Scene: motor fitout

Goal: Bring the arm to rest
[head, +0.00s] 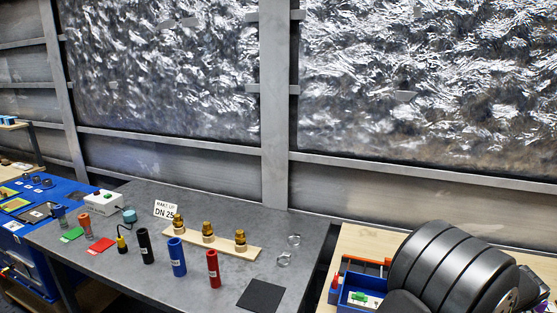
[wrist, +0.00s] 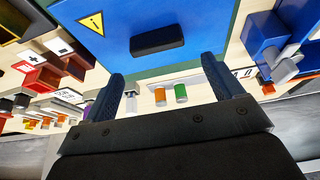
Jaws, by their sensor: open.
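My gripper (wrist: 162,68) shows in the wrist view with its two dark blue-grey fingers spread apart and nothing between them. Beyond the fingers is a blue panel or lid (wrist: 190,18) with a yellow warning triangle and a black handle (wrist: 157,40). An orange cylinder (wrist: 160,96) and a green cylinder (wrist: 181,94) show beyond the gap between the fingers, apart from them. In the head view a large dark rounded arm part, which looks like mine, fills the lower right; the gripper itself is not visible there.
A grey table (head: 205,278) holds black (head: 146,247), blue (head: 177,257) and red (head: 213,268) cylinders, and a wooden strip (head: 215,242) with brass fittings. A blue tray (head: 345,294) sits on the wooden bench (head: 352,240). In the wrist view, red bins (wrist: 43,80) stand left and a blue block (wrist: 262,35) right.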

